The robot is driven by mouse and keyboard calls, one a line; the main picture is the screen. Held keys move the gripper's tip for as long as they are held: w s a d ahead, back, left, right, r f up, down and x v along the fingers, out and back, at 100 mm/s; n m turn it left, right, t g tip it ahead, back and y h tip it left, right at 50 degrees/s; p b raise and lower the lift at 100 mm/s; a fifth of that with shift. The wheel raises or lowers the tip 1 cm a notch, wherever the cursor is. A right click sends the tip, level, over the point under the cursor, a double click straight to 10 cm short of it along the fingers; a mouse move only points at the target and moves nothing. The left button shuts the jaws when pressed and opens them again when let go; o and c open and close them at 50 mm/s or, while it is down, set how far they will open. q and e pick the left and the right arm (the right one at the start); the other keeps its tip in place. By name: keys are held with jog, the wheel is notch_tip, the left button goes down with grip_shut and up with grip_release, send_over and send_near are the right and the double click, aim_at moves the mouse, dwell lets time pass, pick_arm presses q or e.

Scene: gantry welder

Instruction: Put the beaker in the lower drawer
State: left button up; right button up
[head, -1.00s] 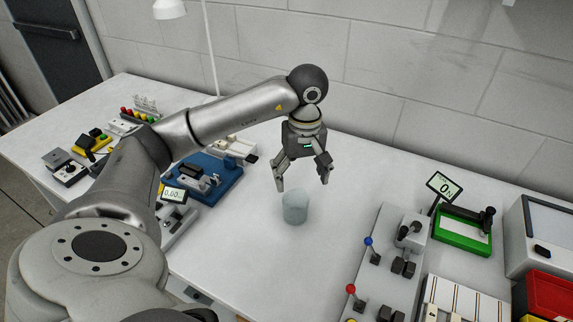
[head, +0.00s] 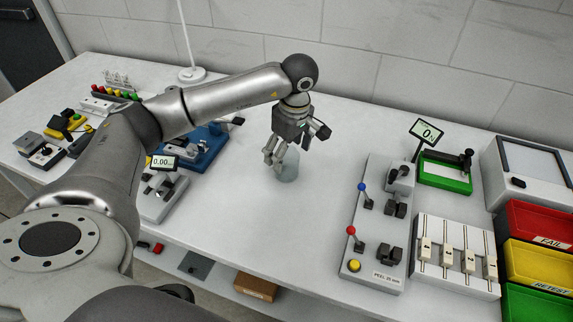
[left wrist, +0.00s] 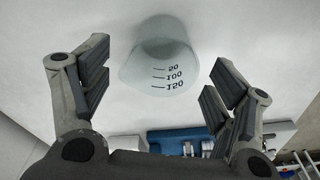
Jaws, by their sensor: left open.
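The beaker (head: 289,168) is a pale, translucent cup standing on the white table in the head view, partly hidden behind my gripper. In the left wrist view the beaker (left wrist: 160,62) shows marks 50, 100 and 150 and lies ahead, between and beyond the fingertips. My left gripper (head: 274,160) is open and empty, close to the beaker; its fingers also show on both sides in the left wrist view (left wrist: 163,75). They do not appear closed on it. The lower drawer cannot be made out. My right gripper is not in view.
A lever panel (head: 375,225), a slider block (head: 455,258) and red, yellow and green bins (head: 540,262) stand at right. A blue fixture (head: 205,150) and a small gauge (head: 163,163) stand left of the beaker. Table space in front of the beaker is clear. A brown box (head: 255,287) sits below the tabletop.

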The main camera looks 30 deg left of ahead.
aim_at(286, 161)
pick_arm(q)
notch_tip(286, 161, down, 4)
jog(key=shift+a+r+p, duration=0.15)
jog(key=shift+r+p, duration=0.05)
jog(key=shift+p, duration=0.1)
jog(key=c, duration=1.1)
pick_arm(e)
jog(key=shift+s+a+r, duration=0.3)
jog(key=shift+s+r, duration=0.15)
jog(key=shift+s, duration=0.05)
pick_arm(q)
jog(key=shift+r, duration=0.1)
jog(key=shift+c, duration=0.2)
